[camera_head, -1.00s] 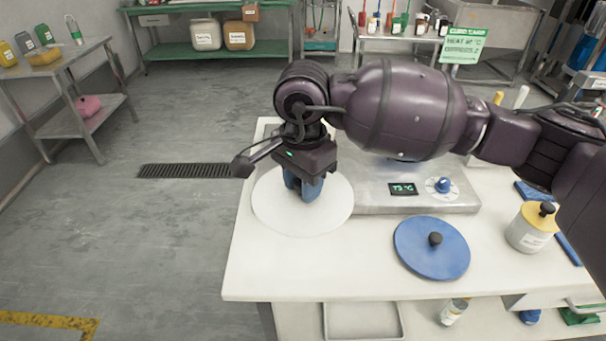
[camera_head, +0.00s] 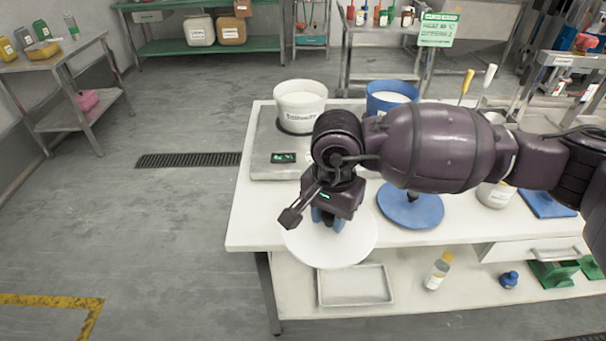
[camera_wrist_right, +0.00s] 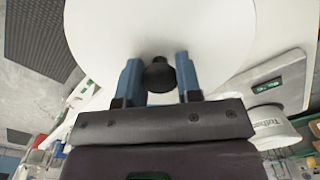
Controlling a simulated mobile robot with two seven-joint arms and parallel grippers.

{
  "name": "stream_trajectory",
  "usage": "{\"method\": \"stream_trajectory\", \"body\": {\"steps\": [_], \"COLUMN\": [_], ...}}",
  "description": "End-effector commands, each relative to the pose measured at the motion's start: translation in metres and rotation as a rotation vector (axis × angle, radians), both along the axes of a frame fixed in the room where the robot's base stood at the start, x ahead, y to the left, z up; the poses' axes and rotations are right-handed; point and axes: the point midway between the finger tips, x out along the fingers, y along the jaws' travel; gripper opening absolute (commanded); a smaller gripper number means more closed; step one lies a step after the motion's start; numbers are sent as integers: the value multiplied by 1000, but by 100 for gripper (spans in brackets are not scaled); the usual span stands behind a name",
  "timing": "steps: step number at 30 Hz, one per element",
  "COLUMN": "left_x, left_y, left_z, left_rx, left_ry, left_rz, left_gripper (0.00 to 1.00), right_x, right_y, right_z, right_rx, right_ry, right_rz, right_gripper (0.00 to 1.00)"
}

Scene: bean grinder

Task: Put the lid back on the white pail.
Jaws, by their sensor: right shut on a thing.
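The white lid (camera_head: 335,252) is a round disc held by its black knob (camera_wrist_right: 159,76) in my right gripper (camera_head: 328,221). In the right wrist view the blue fingers stand on both sides of the knob. The lid hangs over the table's front edge in the head view. The white pail (camera_head: 301,106) stands open on the left heating plate (camera_head: 262,165), behind and left of the gripper. A white pail (camera_wrist_right: 276,130) also shows at the right of the wrist view. My left gripper is not in view.
An open blue pail (camera_head: 391,92) stands right of the white one, partly behind my arm. The blue lid (camera_head: 411,210) lies on the white table (camera_head: 262,225). A yellow-topped jar stands partly hidden at the right. A tray (camera_head: 354,286) sits on the lower shelf.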

Motion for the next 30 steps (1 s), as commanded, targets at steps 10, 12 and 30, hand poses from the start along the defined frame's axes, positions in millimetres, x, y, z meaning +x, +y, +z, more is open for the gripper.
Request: {"method": "stream_trajectory", "body": {"steps": [10,12,30], "left_x": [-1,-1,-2], "left_y": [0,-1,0], "left_z": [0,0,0], "left_rx": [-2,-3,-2], "left_ry": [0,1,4], "left_rz": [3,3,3], "left_gripper": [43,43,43], "right_x": [-34,-39,-56], "right_y": [-93,-104,-146], "right_z": [-102,-116,-168], "right_rx": [0,1,7], "right_ry": [2,2,-2], "right_rz": [336,385,570], "right_gripper": [8,8,8]}}
